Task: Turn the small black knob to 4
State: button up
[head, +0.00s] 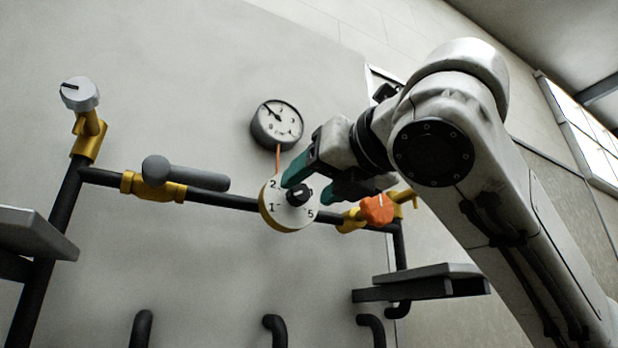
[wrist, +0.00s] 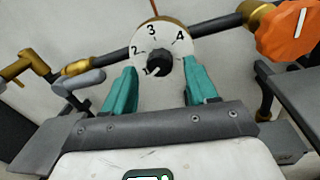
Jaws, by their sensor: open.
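The small black knob (head: 297,194) sits at the centre of a round white dial (head: 279,217) with a yellow rim. The numbers 1, 2 and 5 can be read in the head view. In the wrist view the knob (wrist: 159,66) shows on the dial (wrist: 165,42), with 2, 3 and 4 around its top. A pale mark lies at the knob's lower left there; I cannot tell for sure where the knob points. My gripper (head: 310,180) is open at the dial, its teal fingers on either side of the knob in the wrist view (wrist: 160,68). Contact cannot be made out.
A dark pipe (head: 233,200) runs behind the dial. A gauge (head: 277,124) is above it. An orange knob (head: 377,208) is close on the right, near my gripper. A grey lever (head: 185,174) and a white knob (head: 80,94) are to the left. Grey shelves (head: 425,284) flank the pipes.

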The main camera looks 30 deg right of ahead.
jog(key=shift+w+a, duration=0.1)
jog(key=shift+w, duration=0.75)
jog(key=c, duration=1.1)
